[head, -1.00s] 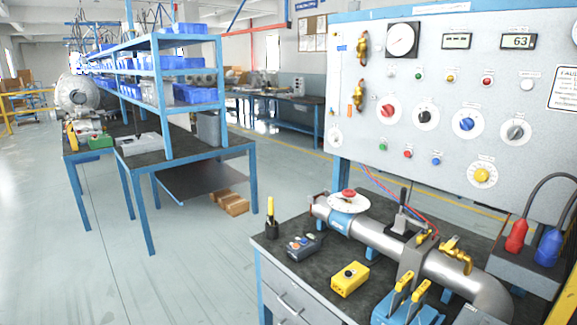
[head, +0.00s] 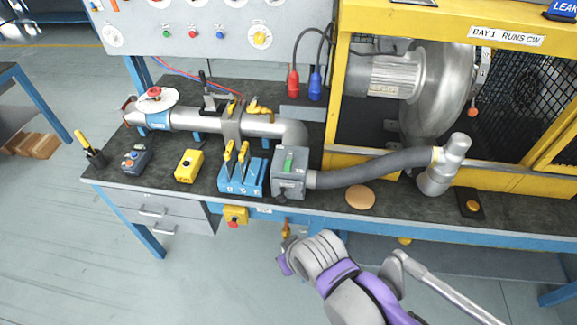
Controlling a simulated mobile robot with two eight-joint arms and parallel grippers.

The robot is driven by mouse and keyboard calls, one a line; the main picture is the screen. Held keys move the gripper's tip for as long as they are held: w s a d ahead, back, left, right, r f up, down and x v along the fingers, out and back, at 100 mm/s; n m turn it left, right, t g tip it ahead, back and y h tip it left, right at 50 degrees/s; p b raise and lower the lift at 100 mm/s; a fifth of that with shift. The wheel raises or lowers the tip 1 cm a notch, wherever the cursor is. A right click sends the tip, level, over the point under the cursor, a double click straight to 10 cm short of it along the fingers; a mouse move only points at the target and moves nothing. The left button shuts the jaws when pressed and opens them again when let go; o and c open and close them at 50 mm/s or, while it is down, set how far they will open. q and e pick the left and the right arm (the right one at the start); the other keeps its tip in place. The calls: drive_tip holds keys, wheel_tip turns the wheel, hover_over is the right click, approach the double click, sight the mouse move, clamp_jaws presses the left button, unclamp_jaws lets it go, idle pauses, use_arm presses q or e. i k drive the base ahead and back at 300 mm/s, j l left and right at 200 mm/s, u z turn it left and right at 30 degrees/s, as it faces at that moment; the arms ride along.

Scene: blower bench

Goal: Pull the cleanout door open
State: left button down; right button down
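A grey box (head: 290,172) with a green part on its face stands on the bench, between the steel pipe (head: 265,125) and a grey hose (head: 370,168). I cannot tell for sure which part is the cleanout door; no panel stands visibly open on this box. One of my arms, grey and purple, reaches in at the bottom, in front of the bench and below the box. I see no gripper fingers on it.
The yellow blower cage (head: 335,95) fills the right back. A blue block with yellow levers (head: 242,178), a yellow box (head: 189,166) and a tan disc (head: 360,197) are on the bench (head: 415,212). Open floor lies front left.

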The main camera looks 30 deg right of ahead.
sight(283, 189)
drive_tip(key=z, duration=1.15)
drive_tip(key=j+u, duration=0.3)
drive_tip(key=j, duration=0.1)
